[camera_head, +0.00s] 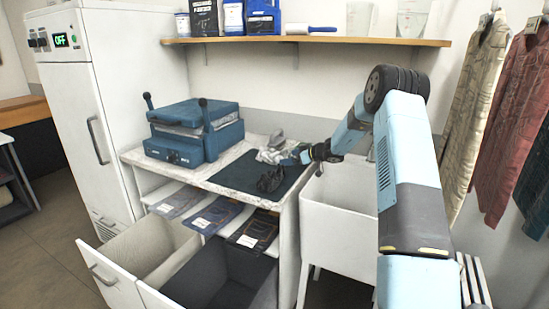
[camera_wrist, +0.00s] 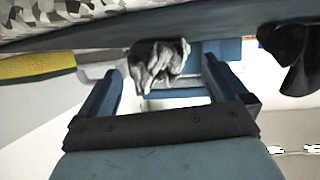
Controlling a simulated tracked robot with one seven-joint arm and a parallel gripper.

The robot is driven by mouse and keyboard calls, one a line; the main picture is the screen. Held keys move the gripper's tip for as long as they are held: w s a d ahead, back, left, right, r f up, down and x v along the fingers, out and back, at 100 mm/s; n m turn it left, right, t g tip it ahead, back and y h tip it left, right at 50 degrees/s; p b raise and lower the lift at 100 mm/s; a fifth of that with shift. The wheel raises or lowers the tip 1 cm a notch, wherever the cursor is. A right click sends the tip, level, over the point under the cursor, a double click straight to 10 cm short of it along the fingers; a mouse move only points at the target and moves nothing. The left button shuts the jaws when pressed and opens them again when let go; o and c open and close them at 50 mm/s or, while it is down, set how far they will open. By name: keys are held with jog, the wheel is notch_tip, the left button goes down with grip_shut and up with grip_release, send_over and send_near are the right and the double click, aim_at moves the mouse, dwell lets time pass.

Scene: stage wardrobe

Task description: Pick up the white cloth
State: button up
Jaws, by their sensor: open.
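The white cloth (camera_head: 268,155), crumpled and greyish, lies at the back of the counter by the dark mat's far edge. In the wrist view the cloth (camera_wrist: 157,65) shows as a grey-white bunch between the fingertips. My gripper (camera_head: 303,154) is just to the right of the cloth in the head view. In the wrist view my gripper (camera_wrist: 160,72) has its fingers spread wide, one on each side of the cloth. I cannot tell whether either finger touches it.
A black cloth (camera_head: 270,180) lies on the dark mat (camera_head: 240,172), nearer the front. A blue press (camera_head: 195,133) stands on the counter's left. A white bin (camera_head: 340,205) stands right of the counter. Open drawers (camera_head: 150,250) jut out below. A shelf (camera_head: 310,40) runs above.

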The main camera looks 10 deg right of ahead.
aim_at(287, 157)
jog(key=x, duration=0.3)
jog(key=shift+w+f, duration=0.15)
jog(key=shift+c, duration=0.2)
jog(key=c, duration=0.8)
